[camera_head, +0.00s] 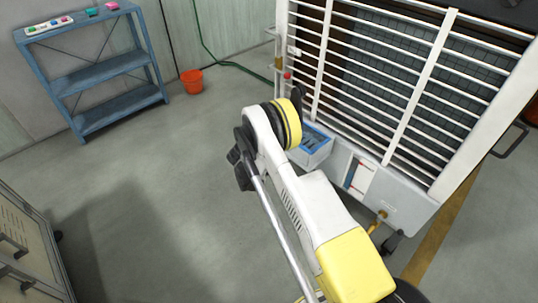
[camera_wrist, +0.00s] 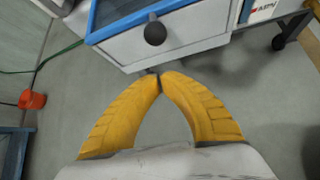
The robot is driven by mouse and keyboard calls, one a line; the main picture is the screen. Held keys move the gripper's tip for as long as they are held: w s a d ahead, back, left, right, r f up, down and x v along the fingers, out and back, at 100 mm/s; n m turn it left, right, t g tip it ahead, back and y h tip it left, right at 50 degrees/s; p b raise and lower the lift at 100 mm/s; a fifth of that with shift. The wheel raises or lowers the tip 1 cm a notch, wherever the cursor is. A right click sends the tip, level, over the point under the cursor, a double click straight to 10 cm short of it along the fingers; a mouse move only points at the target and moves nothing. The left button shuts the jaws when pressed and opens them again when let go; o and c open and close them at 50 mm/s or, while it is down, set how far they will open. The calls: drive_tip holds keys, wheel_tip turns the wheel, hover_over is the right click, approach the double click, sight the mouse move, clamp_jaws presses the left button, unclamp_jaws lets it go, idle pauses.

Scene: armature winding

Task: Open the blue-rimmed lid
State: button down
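The blue-rimmed lid (camera_wrist: 110,28) tops a white box (camera_wrist: 185,32) at the upper part of the wrist view. A dark round knob (camera_wrist: 155,33) sticks out from the box's front, just below the blue rim. My gripper (camera_wrist: 160,76) has two yellow curved fingers with their tips together and nothing seen between them. The tips appear just below the knob and the box's lower edge in the picture, apart from the knob. In the head view, the blue-rimmed box (camera_head: 317,152) sits beside the white barred machine, partly behind my arm. My gripper's fingers cannot be made out there.
The white barred machine (camera_head: 385,75) stands at the right. A blue shelf (camera_head: 98,77) with small items on top and an orange bucket (camera_head: 192,82) stand at the back left. A cabinet (camera_head: 28,245) is at lower left. The grey floor between is clear.

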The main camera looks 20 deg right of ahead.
drive_tip(key=b+x, duration=0.2)
drive_tip(key=x, duration=0.4)
drive_tip(key=r, duration=0.3)
drive_tip(key=r+b, duration=0.1)
drive_tip(key=shift+s+r, duration=0.2)
drive_tip(key=shift+s, duration=0.15)
drive_tip(key=shift+r, duration=0.1)
